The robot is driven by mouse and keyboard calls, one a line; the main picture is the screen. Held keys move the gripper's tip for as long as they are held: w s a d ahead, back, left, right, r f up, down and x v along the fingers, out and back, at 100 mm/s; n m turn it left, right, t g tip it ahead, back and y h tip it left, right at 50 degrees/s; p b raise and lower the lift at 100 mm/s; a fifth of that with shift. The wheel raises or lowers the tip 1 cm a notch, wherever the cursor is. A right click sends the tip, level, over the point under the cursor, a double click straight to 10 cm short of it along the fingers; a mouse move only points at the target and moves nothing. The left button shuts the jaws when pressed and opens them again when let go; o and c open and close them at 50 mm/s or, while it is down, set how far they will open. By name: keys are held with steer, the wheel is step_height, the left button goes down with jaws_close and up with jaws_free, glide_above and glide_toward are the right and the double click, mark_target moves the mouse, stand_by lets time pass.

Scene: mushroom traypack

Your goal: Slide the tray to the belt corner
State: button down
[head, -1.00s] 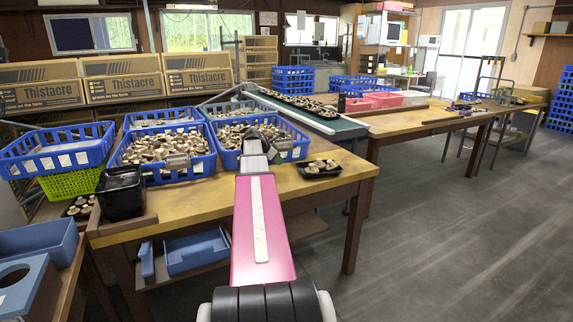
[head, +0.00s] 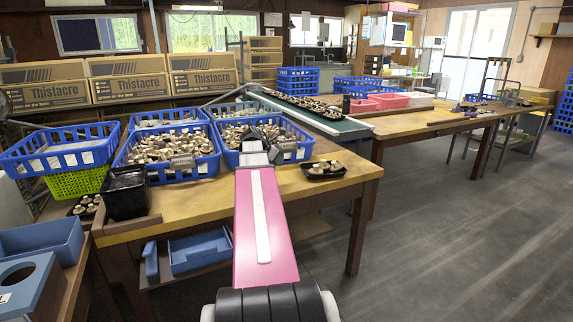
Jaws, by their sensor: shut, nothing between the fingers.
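A small black tray (head: 313,175) with several mushrooms lies on the wooden table (head: 215,212), near its right end. The belt (head: 318,119) is a green strip running back behind the table; its near corner is behind and to the right of the tray. My gripper (head: 262,142) is at the far end of my pink arm, left of the tray and apart from it. It is shut and empty, in front of a blue crate. The fingertips are small and partly hidden by my wrist.
Blue crates (head: 172,178) of mushrooms fill the table's back left. A black bin (head: 125,203) stands at its left edge. A row of filled trays (head: 318,107) lies on the belt. Bare tabletop lies in front of and around the small tray.

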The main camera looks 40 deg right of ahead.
mark_target(319, 163)
steer(key=x, duration=0.9)
steer(key=shift+w+d, duration=0.1)
steer(key=shift+d, duration=0.05)
steer(key=d, duration=0.3)
steer(key=shift+d, duration=0.45)
steer(key=d, duration=1.3)
steer(key=shift+s+d, duration=0.35)
steer(key=shift+s, duration=0.05)
steer(key=shift+a, duration=0.15)
